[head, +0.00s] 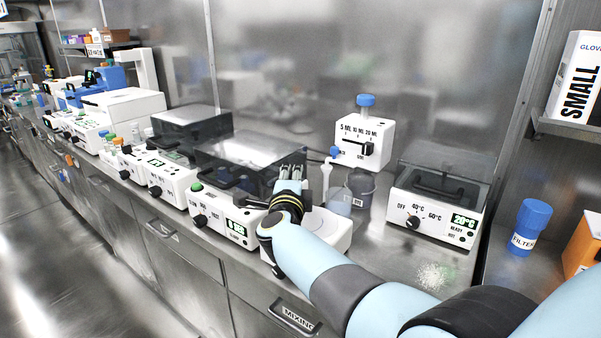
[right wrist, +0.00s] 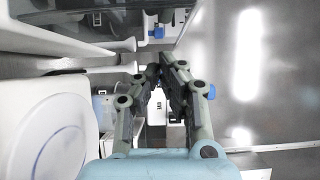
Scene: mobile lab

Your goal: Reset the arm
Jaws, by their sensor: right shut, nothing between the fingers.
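My right arm (head: 340,280) reaches in from the lower right of the head view. Its gripper (head: 290,174) is over the bench, in front of the dark-lidded white machine that reads on a green display. In the right wrist view the gripper's fingers (right wrist: 160,75) come together at their tips, with nothing held between them. A round white plate (right wrist: 55,140) lies to the left of the fingers there. My left gripper shows in neither view.
A dark-lidded machine (head: 250,155) stands close behind the gripper. A white dispenser (head: 362,140), a grey cup (head: 360,187) and a heater box (head: 437,205) stand to its right. A blue filter bottle (head: 530,228) is at far right. White granules (head: 432,276) lie on the bench.

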